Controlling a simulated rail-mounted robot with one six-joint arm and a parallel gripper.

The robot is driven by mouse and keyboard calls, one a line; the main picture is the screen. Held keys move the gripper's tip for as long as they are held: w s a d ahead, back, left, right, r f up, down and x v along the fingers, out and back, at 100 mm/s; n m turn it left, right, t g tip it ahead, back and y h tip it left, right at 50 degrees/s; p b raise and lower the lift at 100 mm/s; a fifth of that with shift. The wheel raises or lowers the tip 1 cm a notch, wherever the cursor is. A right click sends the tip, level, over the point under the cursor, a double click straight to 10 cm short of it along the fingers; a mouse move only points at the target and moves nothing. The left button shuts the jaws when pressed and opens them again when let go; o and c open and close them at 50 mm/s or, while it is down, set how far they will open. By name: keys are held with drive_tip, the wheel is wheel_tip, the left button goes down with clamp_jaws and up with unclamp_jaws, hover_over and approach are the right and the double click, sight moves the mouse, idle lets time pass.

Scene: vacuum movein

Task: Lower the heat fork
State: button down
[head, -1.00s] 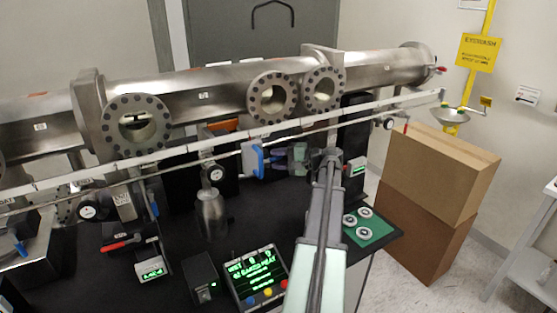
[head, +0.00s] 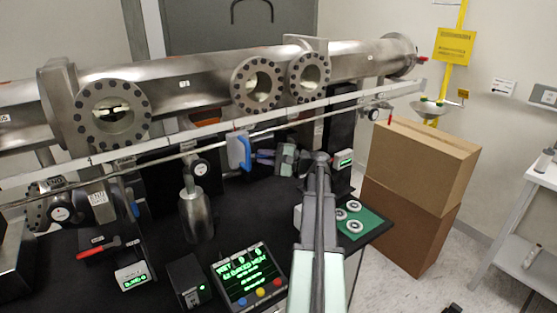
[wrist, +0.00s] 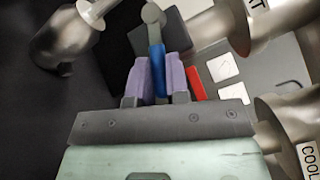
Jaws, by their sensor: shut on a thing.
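My gripper (wrist: 158,80), with purple finger pads, is shut on a blue handle (wrist: 156,58) in the wrist view. The handle joins a grey lever with a round end (wrist: 152,13); I take this to be the heat fork, but no full label shows on it. In the head view my gripper (head: 264,157) points left below the long steel tube, and the held handle is mostly hidden by the fingers.
The steel tube (head: 200,85) and a pale rail (head: 210,128) run above my gripper. A metal cylinder labelled COOL (wrist: 285,125) is close at the right. A red strip (wrist: 196,84) lies beside the fingers. A lit screen (head: 247,277) stands in front; stacked cardboard boxes (head: 420,165) are at right.

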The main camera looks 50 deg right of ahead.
drive_tip(key=c, duration=1.1)
unclamp_jaws()
drive_tip(key=v, duration=1)
drive_tip(key=shift+s+d+b, duration=0.25)
drive_tip(key=shift+s+b, duration=0.05)
drive_tip(key=shift+b, duration=0.05)
